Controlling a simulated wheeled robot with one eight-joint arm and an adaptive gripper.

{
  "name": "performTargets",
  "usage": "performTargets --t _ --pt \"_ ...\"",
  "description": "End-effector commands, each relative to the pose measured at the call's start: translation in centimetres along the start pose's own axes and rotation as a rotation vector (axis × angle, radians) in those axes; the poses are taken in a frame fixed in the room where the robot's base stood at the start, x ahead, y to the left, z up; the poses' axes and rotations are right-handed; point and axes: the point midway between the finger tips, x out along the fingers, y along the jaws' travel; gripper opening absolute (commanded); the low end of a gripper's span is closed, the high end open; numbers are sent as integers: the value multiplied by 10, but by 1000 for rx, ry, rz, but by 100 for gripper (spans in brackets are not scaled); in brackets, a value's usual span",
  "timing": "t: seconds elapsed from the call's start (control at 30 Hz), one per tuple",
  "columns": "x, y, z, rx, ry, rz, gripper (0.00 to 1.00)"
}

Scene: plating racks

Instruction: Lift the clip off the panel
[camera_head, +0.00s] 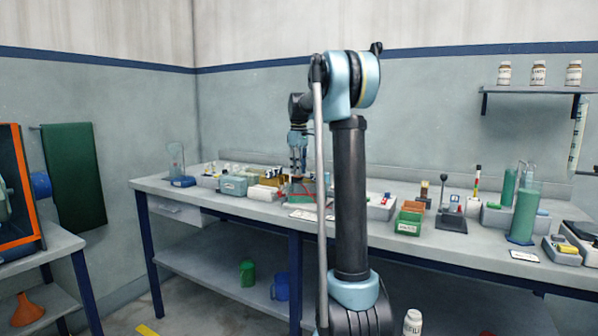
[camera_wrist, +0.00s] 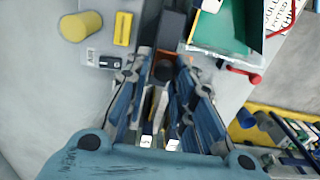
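My gripper (camera_wrist: 166,62) points down over the bench in the wrist view, its two blue-grey fingers apart. A dark block and narrow pale upright pieces (camera_wrist: 150,105) show in the gap between the fingers; I cannot tell whether any is the panel. A red clip-like piece (camera_wrist: 240,70) lies right of the fingertips, beside the green-filled tank (camera_wrist: 190,40), apart from the fingers. I cannot tell whether it is the task's clip. In the head view my gripper (camera_head: 297,165) is low over the bench; clip and panel are too small to make out there.
A yellow-edged rack (camera_wrist: 262,108) is at the right. On the bench (camera_head: 340,228), a green box (camera_head: 408,224) and a black stand (camera_head: 451,222) lie further right.

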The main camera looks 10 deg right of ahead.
Motion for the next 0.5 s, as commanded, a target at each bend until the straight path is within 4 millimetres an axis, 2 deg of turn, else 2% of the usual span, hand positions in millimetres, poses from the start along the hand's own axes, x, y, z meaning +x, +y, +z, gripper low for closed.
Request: performTargets --t 0.37,0.5 --pt "0 -1 1 0 -2 -3 38" --pt "-7 -1 1 0 -2 -4 38"
